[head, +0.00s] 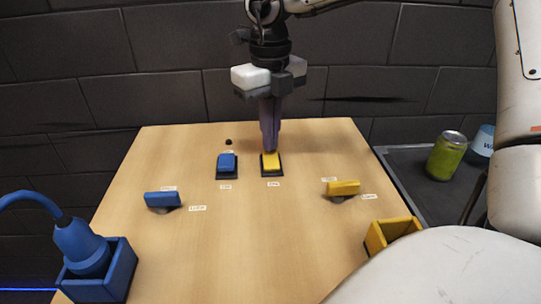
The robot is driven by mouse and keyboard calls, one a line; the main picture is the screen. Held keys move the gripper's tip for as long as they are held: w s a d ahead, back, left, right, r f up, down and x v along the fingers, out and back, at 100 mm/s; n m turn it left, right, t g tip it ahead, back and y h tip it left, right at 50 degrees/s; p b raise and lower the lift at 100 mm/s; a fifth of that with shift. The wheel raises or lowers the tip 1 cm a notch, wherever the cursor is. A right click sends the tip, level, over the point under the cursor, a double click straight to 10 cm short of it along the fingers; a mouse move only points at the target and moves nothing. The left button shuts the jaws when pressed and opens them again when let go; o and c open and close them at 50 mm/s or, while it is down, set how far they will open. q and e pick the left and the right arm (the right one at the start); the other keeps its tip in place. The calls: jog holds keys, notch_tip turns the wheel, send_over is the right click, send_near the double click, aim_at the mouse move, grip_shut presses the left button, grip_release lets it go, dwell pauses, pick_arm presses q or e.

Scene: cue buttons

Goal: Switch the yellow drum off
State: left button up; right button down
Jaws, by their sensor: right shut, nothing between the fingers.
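A yellow rocker-like switch (271,163) sits on a dark base at the back middle of the table, with a small white label in front of it. My right gripper (270,149) points straight down over it with its fingers shut and empty. The fingertips are at the switch's back edge; I cannot tell whether they touch it. A yellow bar-shaped part (343,188) sits on a grey round mount to the right, with small labels beside it. I cannot tell from the picture which yellow part is the drum. My left gripper is out of view.
A blue switch (226,163) stands just left of the yellow one. A blue bar (162,200) is further left. A blue box (105,270) holds a blue corded object. A yellow box (390,234) is at the right edge. A green can (446,155) stands on a dark side surface.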

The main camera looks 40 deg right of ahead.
jog(key=shift+f+b, duration=0.5)
jog(key=shift+f, duration=0.1)
jog(key=shift+r, duration=0.15)
notch_tip(320, 180, up, 7)
jog(key=p, duration=0.4)
dwell(0.4)
dwell(0.5)
